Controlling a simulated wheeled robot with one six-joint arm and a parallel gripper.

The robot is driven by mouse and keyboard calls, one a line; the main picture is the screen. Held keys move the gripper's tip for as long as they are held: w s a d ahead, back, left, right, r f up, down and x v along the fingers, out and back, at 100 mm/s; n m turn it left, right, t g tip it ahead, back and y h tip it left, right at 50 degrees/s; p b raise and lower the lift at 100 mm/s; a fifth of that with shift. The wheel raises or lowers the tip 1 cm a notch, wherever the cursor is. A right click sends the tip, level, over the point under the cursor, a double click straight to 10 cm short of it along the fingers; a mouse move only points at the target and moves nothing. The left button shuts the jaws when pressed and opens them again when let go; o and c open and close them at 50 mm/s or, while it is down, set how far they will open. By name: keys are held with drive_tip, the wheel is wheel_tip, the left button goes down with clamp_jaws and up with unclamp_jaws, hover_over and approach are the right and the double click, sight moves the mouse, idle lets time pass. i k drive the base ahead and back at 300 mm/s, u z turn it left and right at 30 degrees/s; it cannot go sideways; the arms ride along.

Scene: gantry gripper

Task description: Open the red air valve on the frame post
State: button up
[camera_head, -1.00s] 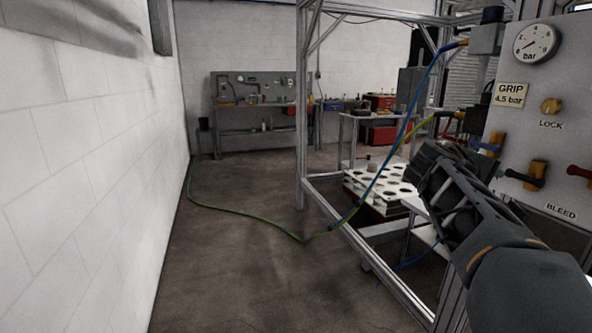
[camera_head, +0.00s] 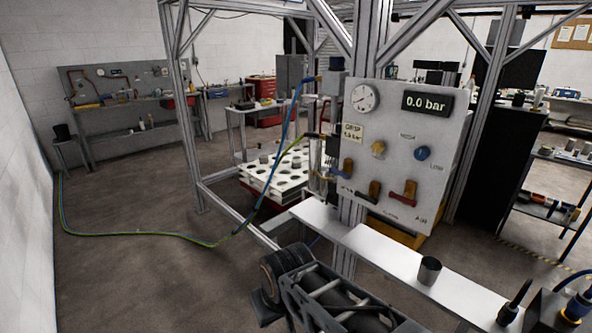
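A grey control panel (camera_head: 430,130) is fixed to the aluminium frame post (camera_head: 372,45). A red-handled valve (camera_head: 404,193) sits at its lower right, above a small label that seems to read AIR. Its handle looks roughly level, slightly tilted. My gripper (camera_head: 268,287) is at the bottom middle, below and left of the panel, apart from the valve. Its fingers are seen from behind and dark, so their opening is unclear. The display (camera_head: 427,103) reads 0.0 bar.
A white shelf (camera_head: 400,262) with a metal cup (camera_head: 429,270) juts out below the panel. A hose (camera_head: 140,233) crosses the left floor.

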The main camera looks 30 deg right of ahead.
sight(391, 194)
drive_tip(key=z, duration=4.2)
drive_tip(key=k, duration=1.1)
drive_tip(key=u, duration=2.05)
